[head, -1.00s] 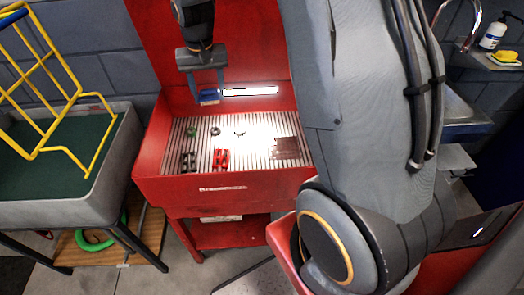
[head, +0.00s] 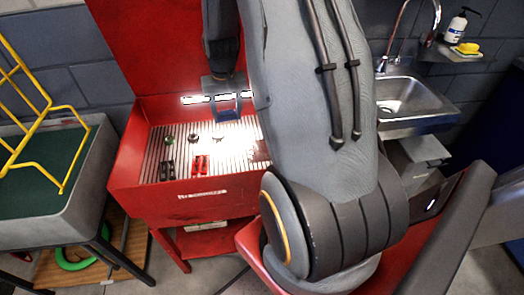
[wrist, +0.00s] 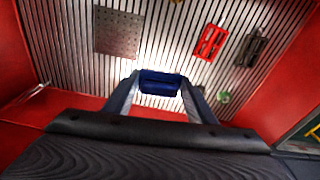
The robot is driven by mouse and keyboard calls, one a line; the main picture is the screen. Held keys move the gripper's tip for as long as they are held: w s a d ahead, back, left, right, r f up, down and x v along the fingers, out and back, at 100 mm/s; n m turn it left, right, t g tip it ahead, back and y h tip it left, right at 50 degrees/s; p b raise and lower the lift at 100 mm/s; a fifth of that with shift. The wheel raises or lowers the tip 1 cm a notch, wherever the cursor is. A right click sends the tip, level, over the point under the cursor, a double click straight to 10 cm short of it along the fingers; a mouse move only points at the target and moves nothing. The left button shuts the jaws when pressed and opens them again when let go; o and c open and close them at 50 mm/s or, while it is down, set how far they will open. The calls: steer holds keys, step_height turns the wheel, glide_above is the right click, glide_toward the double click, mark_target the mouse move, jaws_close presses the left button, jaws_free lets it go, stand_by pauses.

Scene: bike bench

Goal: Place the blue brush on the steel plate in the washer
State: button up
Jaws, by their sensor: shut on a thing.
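My gripper (wrist: 158,90) is shut on the blue brush (wrist: 160,82), which lies crosswise between the two fingers in the wrist view. In the head view my gripper (head: 228,108) hangs over the back right part of the red washer (head: 130,172), with a little blue showing. The steel plate (wrist: 119,32) is a flat, perforated square on the washer's ribbed floor, at upper left in the wrist view. In the head view the plate (head: 259,151) is partly hidden by my arm. The brush is apart from the plate.
A red part (wrist: 209,42), a black part (wrist: 251,47) and a green item (wrist: 223,96) lie on the ribbed floor, away from the plate. A bright light strip (head: 197,99) is on the back wall. A sink (head: 410,98) stands right, a yellow rack (head: 45,110) left.

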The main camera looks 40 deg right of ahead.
steer(key=m, duration=0.1)
glide_above(262, 150)
step_height(262, 150, down, 5)
steer(key=shift+s+f+p, duration=0.15)
steer(key=shift+f+p, duration=0.95)
steer(key=shift+f, duration=3.8)
steer(key=shift+f, duration=0.1)
steer(key=o, duration=1.2)
steer(key=shift+c, duration=0.2)
